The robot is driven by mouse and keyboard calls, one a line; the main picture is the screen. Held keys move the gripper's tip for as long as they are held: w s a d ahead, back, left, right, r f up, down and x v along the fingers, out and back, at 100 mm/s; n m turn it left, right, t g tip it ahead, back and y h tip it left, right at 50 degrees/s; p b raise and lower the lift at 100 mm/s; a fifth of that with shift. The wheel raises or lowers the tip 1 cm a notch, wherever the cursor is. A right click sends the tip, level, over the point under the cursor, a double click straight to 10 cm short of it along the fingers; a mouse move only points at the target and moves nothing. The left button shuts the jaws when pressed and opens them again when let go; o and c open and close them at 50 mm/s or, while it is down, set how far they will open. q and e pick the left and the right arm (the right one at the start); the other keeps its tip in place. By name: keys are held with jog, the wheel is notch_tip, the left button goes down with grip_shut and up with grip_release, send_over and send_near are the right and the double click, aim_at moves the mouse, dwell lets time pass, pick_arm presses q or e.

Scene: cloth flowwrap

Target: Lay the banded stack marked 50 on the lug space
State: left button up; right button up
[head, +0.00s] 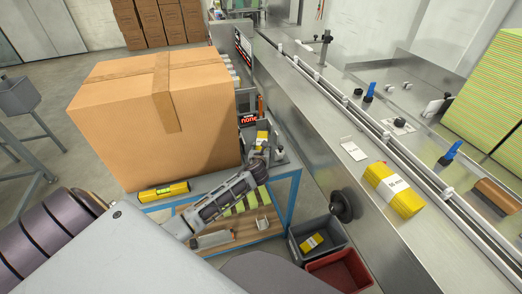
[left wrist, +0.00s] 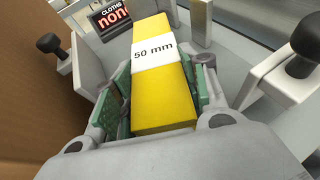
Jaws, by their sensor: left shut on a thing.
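The yellow stack with a white band marked "50 mm" (left wrist: 155,52) lies between the green-padded fingers of my left gripper (left wrist: 158,95). My left gripper is shut on it. In the head view my left gripper (head: 262,158) reaches in from the left, and part of the yellow stack (head: 262,134) shows just beyond it. I cannot tell whether the stack still rests on the grey surface below. The steel conveyor (head: 345,99) with small white lugs along its rail runs down the right side, away from the gripper. My right gripper is not in view.
A big cardboard box (head: 150,115) stands left of the gripper. A display (head: 248,118) reads "none", and black knobs (left wrist: 303,55) flank the stack. Another yellow banded stack (head: 395,190) and a white card (head: 354,151) lie on the conveyor side. Grey (head: 335,229) and red (head: 345,280) bins stand below.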

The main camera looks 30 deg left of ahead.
pick_arm(q)
jog(key=o, duration=0.9)
jog(key=shift+r, duration=0.1)
jog(key=shift+p+v, duration=0.65)
jog(key=shift+v, duration=5.35)
jog(key=shift+o, duration=0.2)
